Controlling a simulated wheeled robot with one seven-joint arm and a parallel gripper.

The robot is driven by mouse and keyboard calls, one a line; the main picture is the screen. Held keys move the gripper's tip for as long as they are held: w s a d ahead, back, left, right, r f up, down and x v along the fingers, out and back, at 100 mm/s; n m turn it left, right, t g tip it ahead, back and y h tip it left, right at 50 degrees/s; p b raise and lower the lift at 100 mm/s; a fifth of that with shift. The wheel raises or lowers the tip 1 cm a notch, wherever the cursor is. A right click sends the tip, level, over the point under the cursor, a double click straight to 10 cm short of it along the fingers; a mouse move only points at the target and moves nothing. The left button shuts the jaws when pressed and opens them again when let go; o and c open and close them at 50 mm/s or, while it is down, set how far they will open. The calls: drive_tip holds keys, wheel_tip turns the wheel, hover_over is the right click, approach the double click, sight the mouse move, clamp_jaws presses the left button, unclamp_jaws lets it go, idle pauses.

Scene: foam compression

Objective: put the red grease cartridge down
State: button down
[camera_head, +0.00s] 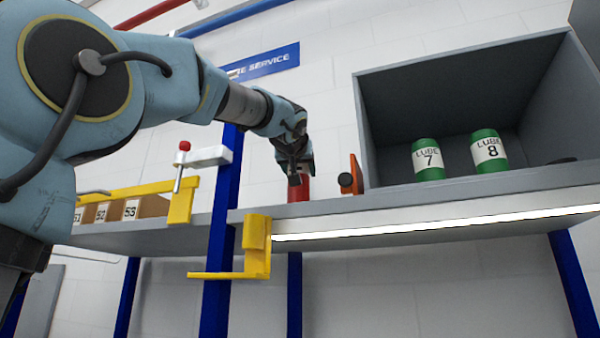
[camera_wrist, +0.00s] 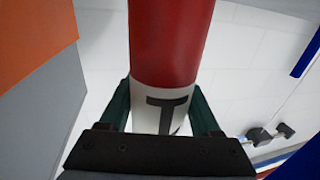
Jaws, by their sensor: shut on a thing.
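The red grease cartridge (camera_wrist: 172,40) has a white band with a dark letter like a T. In the wrist view it stands between the two fingers of my gripper (camera_wrist: 165,108), which is shut on it at the white band. In the head view the cartridge (camera_head: 299,192) shows as a red cylinder under my gripper (camera_head: 297,176), just behind the front edge of the grey shelf (camera_head: 400,216). Whether its lower end touches the shelf is hidden by that edge.
An orange block (camera_head: 351,176) with a dark knob stands just right of the cartridge. A grey open box (camera_head: 462,188) further right holds green cans LUBE 7 (camera_head: 428,160) and LUBE 8 (camera_head: 489,151). Yellow brackets (camera_head: 256,248) and numbered bins (camera_head: 118,208) are to the left.

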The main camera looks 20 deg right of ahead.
drive_tip(key=shift+f, duration=0.1)
drive_tip(key=shift+c, duration=0.5)
unclamp_jaws()
drive_tip(key=b+v, duration=0.4)
drive_tip(key=v, duration=0.8)
drive_tip(key=shift+b, duration=0.4)
